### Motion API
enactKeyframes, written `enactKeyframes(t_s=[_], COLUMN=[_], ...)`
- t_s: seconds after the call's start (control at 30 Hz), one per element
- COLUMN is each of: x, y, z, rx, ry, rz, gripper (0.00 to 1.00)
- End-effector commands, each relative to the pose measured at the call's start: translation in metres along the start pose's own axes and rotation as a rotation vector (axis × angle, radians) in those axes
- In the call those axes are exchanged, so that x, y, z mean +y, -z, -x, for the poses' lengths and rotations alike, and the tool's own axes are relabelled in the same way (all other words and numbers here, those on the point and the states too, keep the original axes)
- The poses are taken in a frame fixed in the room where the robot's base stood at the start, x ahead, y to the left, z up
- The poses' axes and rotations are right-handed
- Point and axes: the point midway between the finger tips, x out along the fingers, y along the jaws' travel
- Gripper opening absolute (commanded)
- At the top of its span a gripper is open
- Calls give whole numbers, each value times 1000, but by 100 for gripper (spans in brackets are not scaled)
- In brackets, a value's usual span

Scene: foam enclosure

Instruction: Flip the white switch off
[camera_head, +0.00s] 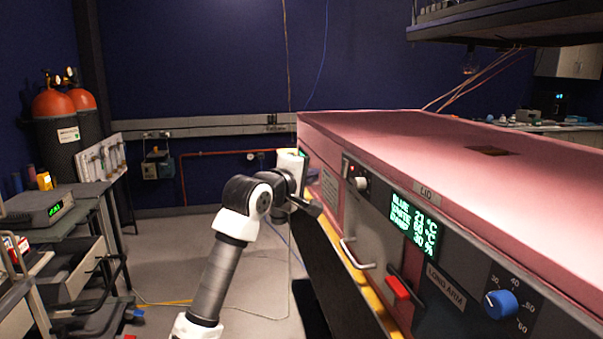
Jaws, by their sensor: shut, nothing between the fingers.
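A small dark plate on the front of the pink enclosure (450,150) carries a pale, whitish part (361,183) that looks like the white switch. It is too small to tell which way it is set. My arm reaches up from the bottom of the head view and bends toward the enclosure's far left end. My gripper (314,208) is the dark end of the arm, to the left of the plate and a little lower. It looks shut and empty. A gap in the picture lies between it and the switch, but its depth is unclear.
A pale handle (356,254), a red-ended lever (398,287), a lit display (413,226) and a blue knob (501,304) are on the same front. A yellow edge runs below. A cluttered bench (60,230) stands left. Floor behind my arm is clear.

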Motion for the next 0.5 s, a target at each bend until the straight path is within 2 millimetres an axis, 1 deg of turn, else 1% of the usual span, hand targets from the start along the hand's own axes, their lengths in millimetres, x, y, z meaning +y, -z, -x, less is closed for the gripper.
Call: enactKeyframes(t_s=[0.03,0.1,0.17,0.2,0.3,0.5], x=[3,3,2,2,2,1], y=[-2,-1,-3,-9,-19,-28], z=[-12,-27,-37,-41,-50,-59], rx=[-4,-3,-4,-5,-4,-1], ry=[3,2,2,1,0,-1], rz=[3,4,2,1,2,0], gripper=[0,0,0,0,0,0])
